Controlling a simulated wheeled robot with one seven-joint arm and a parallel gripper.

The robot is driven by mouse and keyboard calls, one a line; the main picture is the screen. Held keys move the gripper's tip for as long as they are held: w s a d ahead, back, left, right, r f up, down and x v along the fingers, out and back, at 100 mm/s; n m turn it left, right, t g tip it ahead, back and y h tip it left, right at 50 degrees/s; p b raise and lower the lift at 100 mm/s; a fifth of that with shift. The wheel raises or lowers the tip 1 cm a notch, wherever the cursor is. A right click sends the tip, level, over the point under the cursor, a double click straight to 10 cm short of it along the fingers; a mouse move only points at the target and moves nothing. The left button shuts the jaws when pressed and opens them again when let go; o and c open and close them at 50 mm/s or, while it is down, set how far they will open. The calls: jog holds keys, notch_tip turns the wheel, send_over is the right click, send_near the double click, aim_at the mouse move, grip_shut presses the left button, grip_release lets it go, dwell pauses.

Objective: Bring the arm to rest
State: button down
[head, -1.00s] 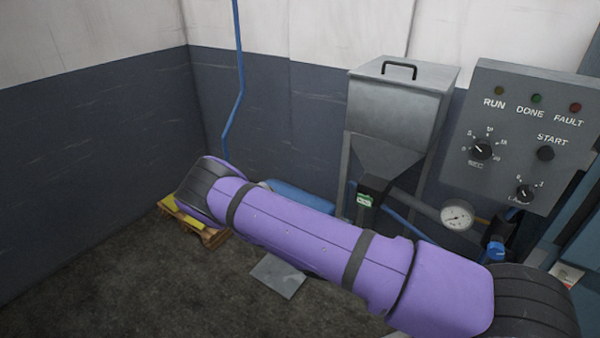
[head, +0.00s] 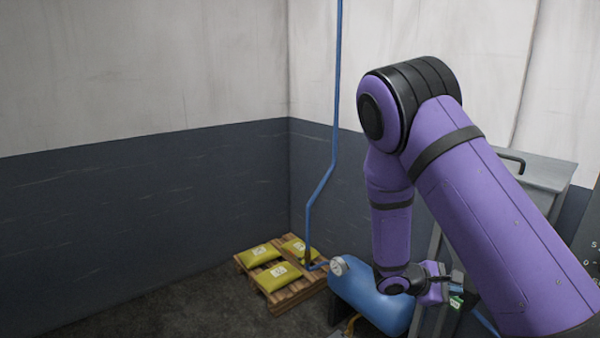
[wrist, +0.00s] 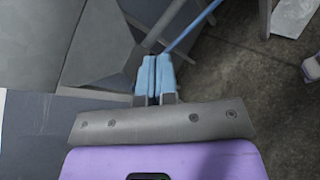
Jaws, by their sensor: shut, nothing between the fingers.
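My gripper (wrist: 154,78) shows in the wrist view with its two light-blue fingers together and nothing between them. In the head view my gripper (head: 457,283) is small at the lower right, in front of the hopper's lower part and just right of the blue tank. My purple arm is bent there, with its elbow high and the forearm hanging down to the wrist. The upper arm hides much of the hopper.
The grey hopper (head: 538,171) stands behind my arm. A blue tank (head: 365,300) lies low beside the forearm. A wooden pallet (head: 287,296) with yellow sacks (head: 279,276) sits in the corner, near a blue pipe (head: 323,185). The floor at left is clear.

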jog(key=s+a+r+m+t+y, duration=0.2)
jog(key=s+r+m+y, duration=0.4)
jog(key=s+r, duration=0.7)
jog(key=s+a+r+m+t+y, duration=0.2)
jog(key=s+a+r+m+y, duration=0.3)
jog(key=r, duration=1.3)
jog(key=shift+s+r+m+t+y, duration=0.45)
jog(key=shift+s+y, duration=1.05)
jog(key=shift+s, duration=2.4)
jog(key=shift+d+f, duration=0.1)
jog(key=shift+f, duration=0.15)
